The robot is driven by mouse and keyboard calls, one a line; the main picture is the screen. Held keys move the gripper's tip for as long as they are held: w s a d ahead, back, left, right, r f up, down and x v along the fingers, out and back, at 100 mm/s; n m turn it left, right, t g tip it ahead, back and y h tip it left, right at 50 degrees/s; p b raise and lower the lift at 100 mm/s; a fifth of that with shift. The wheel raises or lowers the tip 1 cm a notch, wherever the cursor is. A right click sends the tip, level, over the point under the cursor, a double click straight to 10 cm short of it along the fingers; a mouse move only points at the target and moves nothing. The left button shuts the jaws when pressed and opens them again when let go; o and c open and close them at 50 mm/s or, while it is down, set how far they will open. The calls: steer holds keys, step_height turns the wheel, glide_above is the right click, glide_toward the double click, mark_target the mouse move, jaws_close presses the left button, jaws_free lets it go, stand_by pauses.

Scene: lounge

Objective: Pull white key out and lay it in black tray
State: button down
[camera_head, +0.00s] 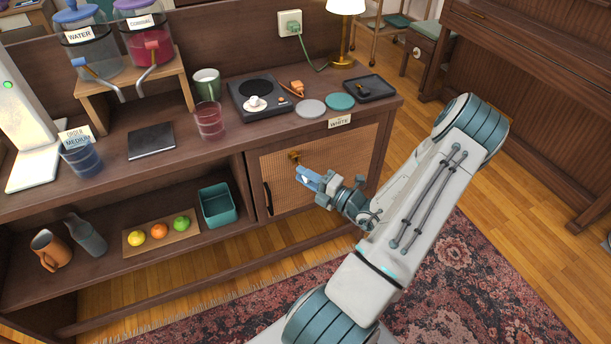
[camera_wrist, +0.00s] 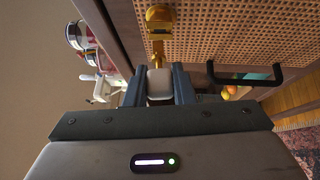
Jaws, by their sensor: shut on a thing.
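The white key (camera_wrist: 159,84) has its pale head between the two fingers of my gripper (camera_wrist: 158,88) in the wrist view. A brass piece runs from the key head toward the brass lock (camera_wrist: 160,16) on the woven cabinet door. I cannot tell how far the key sits in the lock. In the head view my gripper (camera_head: 309,180) is in front of the door, just below the lock (camera_head: 294,156). The black tray (camera_head: 384,86) lies on the cabinet top at the right rear, with a small dark item in it.
The woven door (camera_head: 338,160) has a black handle (camera_head: 268,198) at its left.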

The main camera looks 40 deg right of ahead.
steer(key=s, duration=0.2)
steer(key=s+a+p, duration=0.1)
steer(key=shift+s, duration=0.4)
stand_by(0.5)
steer(key=w+a+r+m+h+p, duration=0.1)
steer(key=w+a+h+p, duration=0.1)
steer(key=a, duration=0.5)
steer(key=w+a+r+m+h+p, duration=0.1)
steer(key=w+a+r+h+p, duration=0.1)
steer(key=a, duration=0.6)
steer(key=w+a+r+m+t+h+p, duration=0.1)
steer(key=w+a+r+h+p, duration=0.1)
steer(key=w+a+p, duration=0.2)
steer(key=w+a, duration=0.2)
steer(key=a, duration=0.1)
steer(key=shift+a+m+p, duration=0.3)
steer(key=shift+a+p, duration=0.05)
steer(key=shift+a, duration=0.05)
